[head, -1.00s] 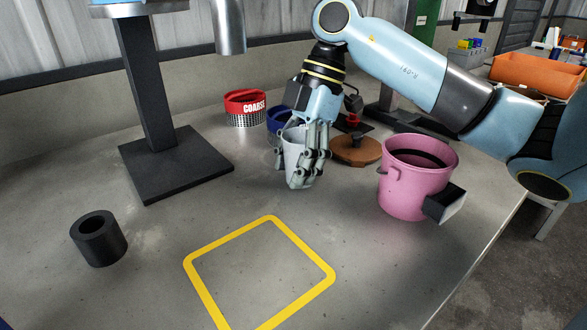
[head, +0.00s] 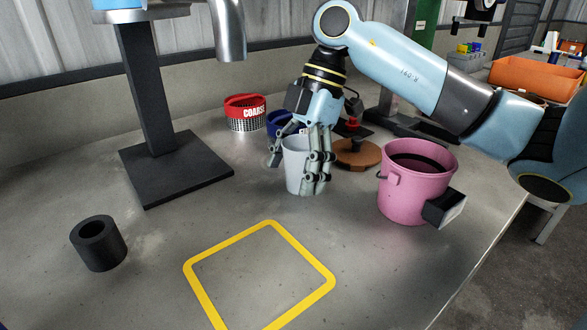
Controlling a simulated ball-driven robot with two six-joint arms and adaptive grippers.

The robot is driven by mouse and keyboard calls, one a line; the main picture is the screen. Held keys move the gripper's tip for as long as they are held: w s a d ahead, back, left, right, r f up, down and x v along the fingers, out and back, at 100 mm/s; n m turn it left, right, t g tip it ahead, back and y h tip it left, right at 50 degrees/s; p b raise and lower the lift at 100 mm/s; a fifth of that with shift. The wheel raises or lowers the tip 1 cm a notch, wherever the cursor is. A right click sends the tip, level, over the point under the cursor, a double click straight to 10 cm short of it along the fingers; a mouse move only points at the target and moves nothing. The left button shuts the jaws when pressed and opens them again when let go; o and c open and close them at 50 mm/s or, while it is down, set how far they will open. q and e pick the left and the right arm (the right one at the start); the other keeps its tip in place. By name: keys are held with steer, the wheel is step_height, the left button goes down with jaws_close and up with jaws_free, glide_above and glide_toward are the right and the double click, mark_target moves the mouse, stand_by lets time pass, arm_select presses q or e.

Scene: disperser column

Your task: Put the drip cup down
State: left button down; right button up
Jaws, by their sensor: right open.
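The drip cup is the pale grey-white cup (head: 294,170) in the head view. It stands upright on the grey bench, behind the yellow square outline. My right gripper (head: 298,165) is open and comes down from above, with its fingers around the cup's sides. The fingers on the right hide part of the cup. From this angle I cannot tell whether any finger still touches it. My left gripper is not in view.
A pink bucket (head: 412,194) with dark contents stands right of the cup. Behind are a red COARSE basket (head: 245,113), a blue container (head: 281,124) and a brown lid (head: 357,154). A black ring (head: 98,243) sits at left. The yellow square (head: 230,300) is empty.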

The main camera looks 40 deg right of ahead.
steer(key=p+v, duration=0.2)
steer(key=v, duration=0.9)
steer(key=shift+r, duration=0.3)
